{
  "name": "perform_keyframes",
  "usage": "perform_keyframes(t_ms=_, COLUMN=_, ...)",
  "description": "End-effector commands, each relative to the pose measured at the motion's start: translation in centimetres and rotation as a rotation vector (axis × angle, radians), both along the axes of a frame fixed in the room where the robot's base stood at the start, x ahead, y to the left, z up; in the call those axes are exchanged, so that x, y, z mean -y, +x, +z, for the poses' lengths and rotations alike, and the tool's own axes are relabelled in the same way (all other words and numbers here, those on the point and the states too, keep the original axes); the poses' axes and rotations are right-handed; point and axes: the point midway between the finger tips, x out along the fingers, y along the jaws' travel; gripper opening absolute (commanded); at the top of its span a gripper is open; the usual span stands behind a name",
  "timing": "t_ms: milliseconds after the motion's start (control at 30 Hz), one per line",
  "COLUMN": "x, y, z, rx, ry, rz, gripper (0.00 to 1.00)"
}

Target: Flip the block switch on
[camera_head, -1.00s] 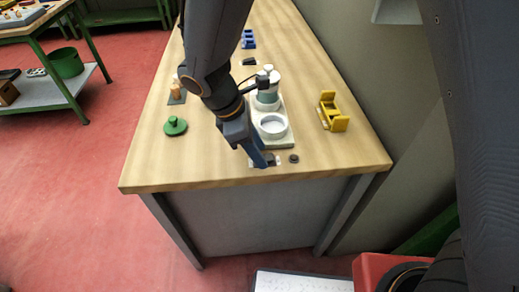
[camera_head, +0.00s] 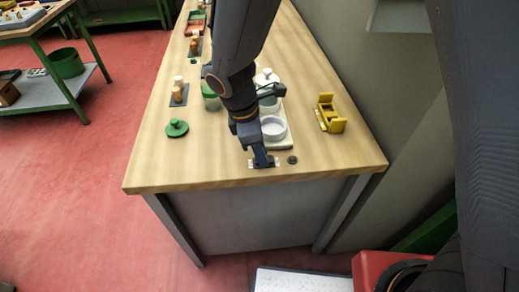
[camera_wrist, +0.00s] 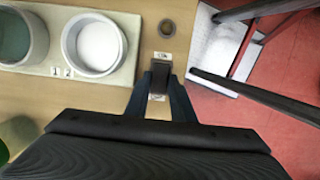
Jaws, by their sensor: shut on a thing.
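The block switch is a small dark block (camera_wrist: 160,77) on a pale plate (camera_head: 253,164) near the front edge of the wooden table. In the wrist view it sits between my two fingertips, with small pale labels above and below it. My gripper (camera_wrist: 160,82) points down at the table and is shut on the block, one finger on each side. In the head view my gripper (camera_head: 263,162) covers most of the switch. I cannot tell which way the block is tilted.
Behind stands a pale tray (camera_head: 286,142) with a white round dish (camera_head: 273,129). A yellow holder (camera_head: 330,115) is at right, a green lidded piece (camera_head: 177,128) at left. The table's front edge is close.

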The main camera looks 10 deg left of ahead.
Motion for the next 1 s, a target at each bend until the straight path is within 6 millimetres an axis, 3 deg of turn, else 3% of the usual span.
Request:
perform_keyframes(t_ms=400, x=0.87, y=-0.10, z=0.21, rx=-0.056, ry=0.216, rz=-0.005, gripper=0.00)
perform_keyframes(t_ms=867, x=0.88, y=0.14, z=0.16, rx=-0.055, ry=0.242, rz=-0.001, gripper=0.00)
perform_keyframes(t_ms=900, x=0.88, y=0.14, z=0.16, rx=-0.055, ry=0.242, rz=-0.001, gripper=0.27)
perform_keyframes(t_ms=1000, x=0.87, y=0.17, z=0.17, rx=-0.055, ry=0.242, rz=-0.001, gripper=0.41)
